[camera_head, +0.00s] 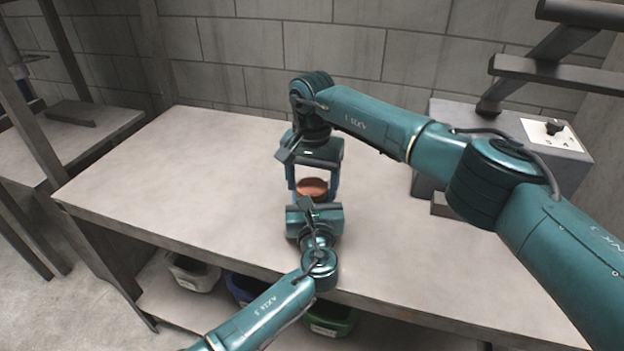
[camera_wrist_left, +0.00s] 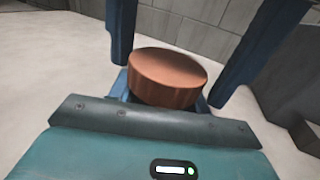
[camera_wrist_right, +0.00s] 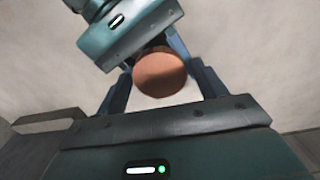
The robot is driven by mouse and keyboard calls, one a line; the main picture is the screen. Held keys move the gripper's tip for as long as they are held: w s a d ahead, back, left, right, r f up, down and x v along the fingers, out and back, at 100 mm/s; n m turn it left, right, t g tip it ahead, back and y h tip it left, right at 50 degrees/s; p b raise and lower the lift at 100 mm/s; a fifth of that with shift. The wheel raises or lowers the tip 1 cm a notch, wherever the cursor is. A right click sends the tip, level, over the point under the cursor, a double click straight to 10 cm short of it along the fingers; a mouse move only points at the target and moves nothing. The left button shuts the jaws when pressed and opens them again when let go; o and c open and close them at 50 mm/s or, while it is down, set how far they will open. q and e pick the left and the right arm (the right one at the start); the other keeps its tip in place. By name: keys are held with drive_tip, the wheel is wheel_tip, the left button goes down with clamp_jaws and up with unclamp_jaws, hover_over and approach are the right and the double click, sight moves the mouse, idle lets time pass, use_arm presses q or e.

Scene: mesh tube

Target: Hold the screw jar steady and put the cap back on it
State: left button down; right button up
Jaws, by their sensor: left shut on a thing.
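A reddish-brown round cap (camera_head: 312,187) shows between my grippers above the table. It also shows in the left wrist view (camera_wrist_left: 168,77) and the right wrist view (camera_wrist_right: 160,74). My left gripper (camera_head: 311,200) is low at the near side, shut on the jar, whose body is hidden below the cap. I cannot tell how the cap sits on the jar. My right gripper (camera_head: 313,190) comes from above and behind, its blue fingers open on either side of the cap. In the left wrist view, gaps show between the cap and these fingers.
The pale table (camera_head: 160,190) is clear to the left. A grey box with a control panel (camera_head: 550,135) stands at the back right. Bins, one white (camera_head: 192,275) and one green (camera_head: 330,320), sit on the shelf below. A block wall is behind.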

drive_tip(key=c, duration=0.9)
drive_tip(key=shift+m, duration=1.6)
drive_tip(key=o, duration=1.1)
drive_tip(key=shift+r, duration=2.3)
drive_tip(key=shift+c, duration=0.4)
